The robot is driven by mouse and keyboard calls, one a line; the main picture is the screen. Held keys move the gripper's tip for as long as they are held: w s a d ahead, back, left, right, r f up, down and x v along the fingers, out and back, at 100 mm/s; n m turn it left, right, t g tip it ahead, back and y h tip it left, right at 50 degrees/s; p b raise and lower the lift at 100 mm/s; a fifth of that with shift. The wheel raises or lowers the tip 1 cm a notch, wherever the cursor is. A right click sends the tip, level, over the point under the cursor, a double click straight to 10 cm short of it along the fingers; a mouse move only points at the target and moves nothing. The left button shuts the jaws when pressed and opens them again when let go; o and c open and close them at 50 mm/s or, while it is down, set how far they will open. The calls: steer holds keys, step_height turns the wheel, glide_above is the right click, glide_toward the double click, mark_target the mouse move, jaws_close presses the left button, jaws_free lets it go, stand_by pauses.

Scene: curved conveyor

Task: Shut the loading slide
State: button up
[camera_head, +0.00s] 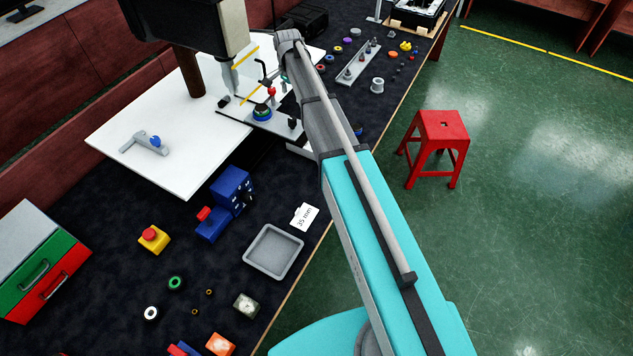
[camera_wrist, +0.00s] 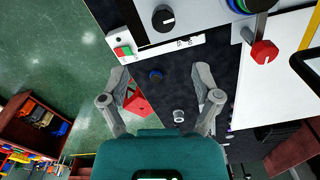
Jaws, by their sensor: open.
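A pale flat plate (camera_head: 280,128) with a dark front edge, which looks like the loading slide, lies out in front of the grey machine head (camera_head: 232,35). In the wrist view a red-handled lever (camera_wrist: 263,50) stands by the pale plate at upper right. My gripper (camera_wrist: 160,80) is open and empty, its fingers spread over the dark table and apart from the lever. In the head view my arm hides part of the machine area, and I cannot clearly make out the fingers.
A panel with a black dial (camera_wrist: 163,18) and a red-green switch (camera_wrist: 123,50) is close ahead in the wrist view. A grey tray (camera_head: 273,251), a blue vise (camera_head: 225,205) and several small parts lie on the table. A red stool (camera_head: 437,140) stands on open floor.

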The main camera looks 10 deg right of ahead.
steer(key=s+d+f+n+b, duration=0.3)
steer(key=s+f+n+b, duration=0.4)
steer(key=s+f+b, duration=1.5)
steer(key=shift+s+f+n+b, duration=0.2)
steer(key=shift+f+n+b, duration=0.2)
steer(key=shift+f+b, duration=0.45)
stand_by(0.7)
steer(key=shift+d+r, duration=0.1)
steer(key=shift+r, duration=0.1)
